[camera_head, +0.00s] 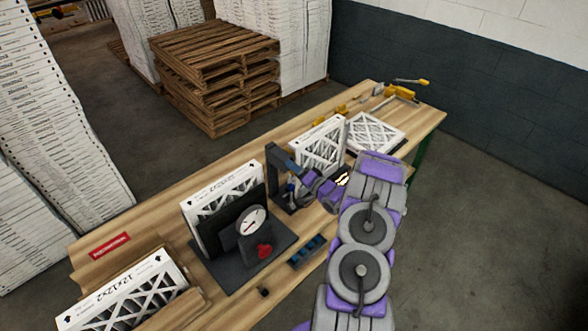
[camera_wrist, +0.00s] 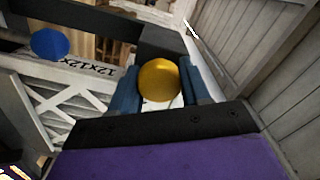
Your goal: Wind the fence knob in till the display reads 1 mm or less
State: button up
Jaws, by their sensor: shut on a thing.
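In the wrist view the round yellow knob (camera_wrist: 158,80) sits between the two blue fingers of my gripper (camera_wrist: 160,72), which is shut on it. A dark bar runs above the knob. A blue disc (camera_wrist: 49,44) is off to the left. In the head view my purple wrist reaches left to a dark upright frame (camera_head: 273,168) on the bench; the knob is hidden there. A white-framed filter (camera_head: 320,146) stands just behind the wrist. I cannot make out a display reading in either view.
The wooden bench (camera_head: 150,222) also holds a dark stand with a round dial (camera_head: 251,220) and a red part (camera_head: 264,249), a small blue-celled tray (camera_head: 307,250), a boxed filter (camera_head: 130,295) at front left, and a flat filter (camera_head: 374,131). Yellow-handled tools (camera_head: 400,92) lie at the far end.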

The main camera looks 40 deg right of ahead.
jog(key=shift+d+r, duration=0.15)
jog(key=shift+d, duration=0.05)
jog(key=o, duration=1)
jog(key=shift+d+f, duration=0.2)
jog(key=shift+d, duration=0.05)
jog(key=shift+s+a, duration=0.1)
jog(key=shift+a, duration=0.05)
jog(key=shift+s, duration=0.25)
jog(key=s, duration=0.5)
jog(key=s+d+b, duration=0.1)
jog(key=s, duration=0.5)
jog(key=s+b, duration=0.1)
jog(key=s, duration=0.4)
jog(key=shift+s+d+f, duration=0.1)
jog(key=shift+s+d, duration=0.2)
jog(key=shift+d, duration=0.05)
